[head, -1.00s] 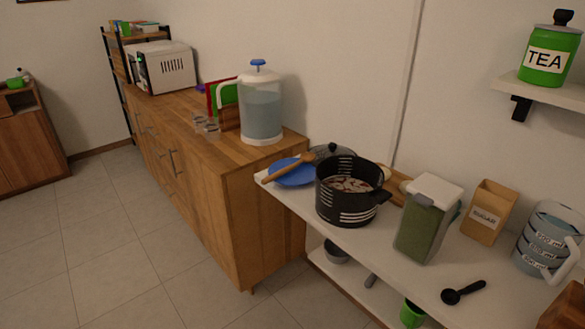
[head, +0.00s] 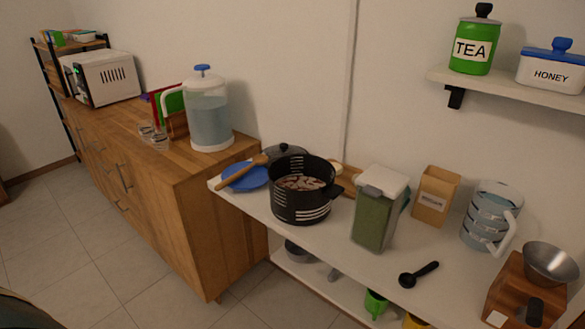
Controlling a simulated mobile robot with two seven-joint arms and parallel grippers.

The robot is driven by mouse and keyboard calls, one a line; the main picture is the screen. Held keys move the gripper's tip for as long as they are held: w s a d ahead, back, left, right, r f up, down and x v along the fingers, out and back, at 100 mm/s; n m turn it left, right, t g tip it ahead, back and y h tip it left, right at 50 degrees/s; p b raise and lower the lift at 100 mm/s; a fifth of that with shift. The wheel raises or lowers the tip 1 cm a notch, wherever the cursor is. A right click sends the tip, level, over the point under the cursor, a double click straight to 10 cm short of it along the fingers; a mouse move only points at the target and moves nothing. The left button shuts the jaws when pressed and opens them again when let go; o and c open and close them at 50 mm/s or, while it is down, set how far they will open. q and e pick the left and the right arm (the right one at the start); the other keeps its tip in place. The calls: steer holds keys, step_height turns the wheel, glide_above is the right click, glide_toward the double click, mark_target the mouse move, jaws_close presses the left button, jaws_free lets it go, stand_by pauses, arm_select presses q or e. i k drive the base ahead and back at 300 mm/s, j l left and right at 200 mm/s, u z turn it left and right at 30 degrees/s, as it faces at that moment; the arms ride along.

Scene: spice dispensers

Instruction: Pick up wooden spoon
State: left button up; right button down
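The wooden spoon (head: 241,171) lies across the blue plate (head: 246,178) at the left end of the white table. Its tip reaches the plate's edge on the left, and its other end points toward the black pot. Neither of my grippers shows in the head view.
The black pot (head: 300,203) stands just right of the plate, with a lidded pan (head: 287,151) behind. A green-filled container (head: 378,215), sugar bag (head: 434,196), measuring jug (head: 489,222) and black scoop (head: 418,275) are further right. A wooden cabinet (head: 190,222) adjoins at left. The floor in front is clear.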

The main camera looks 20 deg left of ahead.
mark_target(258, 160)
steer(key=j+z, duration=0.55)
steer(key=z, duration=0.15)
steer(key=j+z, duration=0.35)
steer(key=k+j+z, duration=0.15)
steer(key=j, duration=0.15)
steer(key=k+j+z, duration=0.2)
steer(key=j, duration=0.15)
steer(key=j+z, duration=0.15)
steer(key=j, duration=0.15)
steer(key=k+j, duration=0.3)
steer(key=j, duration=0.15)
steer(key=k+j+z, duration=0.15)
steer(key=j, duration=0.35)
steer(key=k, duration=0.1)
